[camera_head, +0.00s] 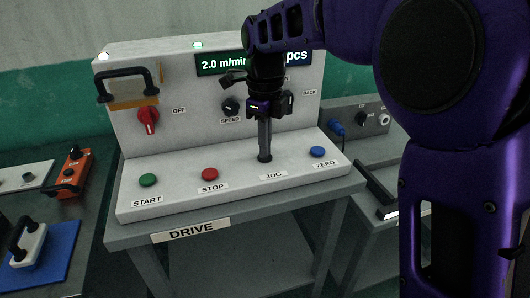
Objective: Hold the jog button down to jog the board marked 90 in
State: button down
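The jog button (265,159) is dark and sits above the JOG label on the sloped front of the white DRIVE panel (185,203). My gripper (264,151) points straight down over it, its fingers together in one narrow bar. The fingertips appear to meet the button and cover most of it; I cannot tell whether it is pressed in. No board marked 90 shows in this view.
A green START button (148,180) and red STOP button (209,174) lie left of JOG, a blue ZERO button (317,152) right. The red OFF switch (148,120), SPEED knob (231,106) and display (222,64) are behind. My arm hides part of the display.

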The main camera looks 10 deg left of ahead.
notch_tip(320, 180, up, 7)
jog(key=p, duration=0.6)
jog(key=shift+p, duration=0.3)
